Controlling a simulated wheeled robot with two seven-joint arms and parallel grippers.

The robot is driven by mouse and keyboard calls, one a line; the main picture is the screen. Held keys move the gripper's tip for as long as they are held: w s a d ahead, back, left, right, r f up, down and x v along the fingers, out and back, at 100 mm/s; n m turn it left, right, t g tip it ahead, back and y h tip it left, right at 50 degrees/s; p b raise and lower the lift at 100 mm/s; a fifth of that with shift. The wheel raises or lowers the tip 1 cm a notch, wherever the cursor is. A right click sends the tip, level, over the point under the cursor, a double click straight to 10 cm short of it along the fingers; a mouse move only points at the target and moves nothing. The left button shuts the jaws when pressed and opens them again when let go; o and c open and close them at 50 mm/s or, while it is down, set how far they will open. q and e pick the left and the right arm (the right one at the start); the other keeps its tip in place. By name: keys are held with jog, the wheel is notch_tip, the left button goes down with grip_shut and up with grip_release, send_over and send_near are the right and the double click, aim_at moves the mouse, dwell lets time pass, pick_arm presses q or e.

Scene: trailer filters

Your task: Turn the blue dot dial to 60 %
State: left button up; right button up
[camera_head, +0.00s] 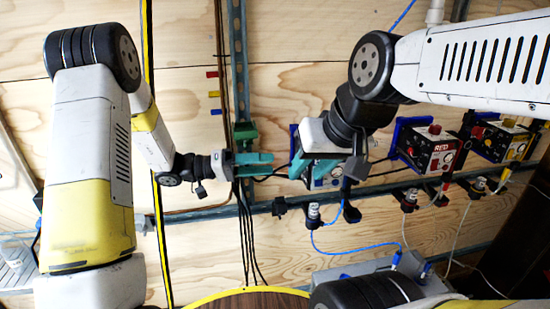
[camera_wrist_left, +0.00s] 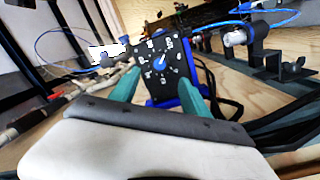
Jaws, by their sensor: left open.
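The blue dot dial (camera_wrist_left: 159,62) is a blue knob on a black numbered face in a blue surround, in the left wrist view. I cannot read its setting surely. My left gripper (camera_head: 255,164) is open, pointing right, left of the blue-framed box (camera_head: 322,177) in the head view. Its teal fingers also show in the left wrist view (camera_wrist_left: 158,85), spread to either side of the dial face, with nothing between them; contact is not visible. My right gripper (camera_head: 316,165) is over the blue-framed box and hides much of it; I cannot tell its opening.
A red-marked box (camera_head: 428,150) and a yellow-marked box (camera_head: 503,139) stand to the right on the wooden wall. Black cables (camera_head: 247,235) hang below my left gripper. A blue cable (camera_head: 350,249) loops below the boxes.

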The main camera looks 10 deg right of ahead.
pick_arm(q)
jog(key=d, duration=0.7)
jog(key=shift+s, duration=0.3)
grip_shut()
